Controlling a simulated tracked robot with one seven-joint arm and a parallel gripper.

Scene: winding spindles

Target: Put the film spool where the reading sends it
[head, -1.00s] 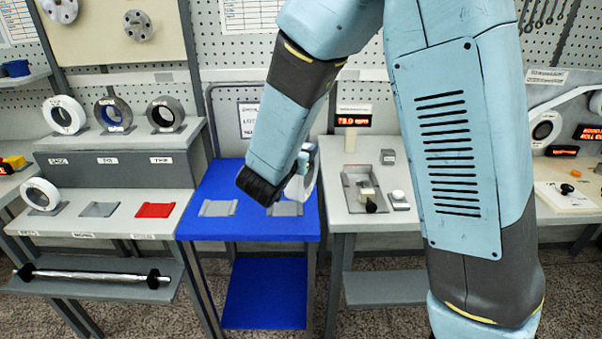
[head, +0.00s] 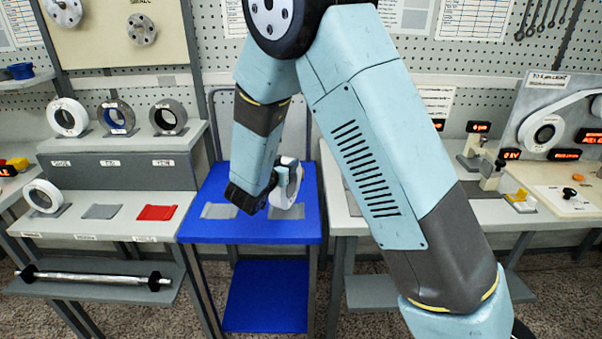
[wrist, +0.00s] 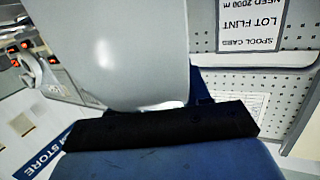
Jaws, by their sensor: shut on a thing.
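The film spool (head: 295,186) is a white ring held upright over the right part of the blue table (head: 250,230). My gripper (head: 281,184) is shut on it from the left. The spool stands at or just above the right grey cradle (head: 291,212); I cannot tell whether they touch. The left grey cradle (head: 220,211) is empty. In the wrist view the spool (wrist: 115,50) is a large pale surface beyond the black finger. A card (wrist: 250,25), upside down there, reads "spool card", "lot flint", "need 2000 m".
The left rack holds several spools (head: 68,117), an empty grey cradle (head: 101,212) and a red cradle (head: 157,213). A metal bar (head: 95,276) lies on its lower shelf. My arm hides much of the right bench (head: 450,212). Lit displays (head: 479,127) stand at the right.

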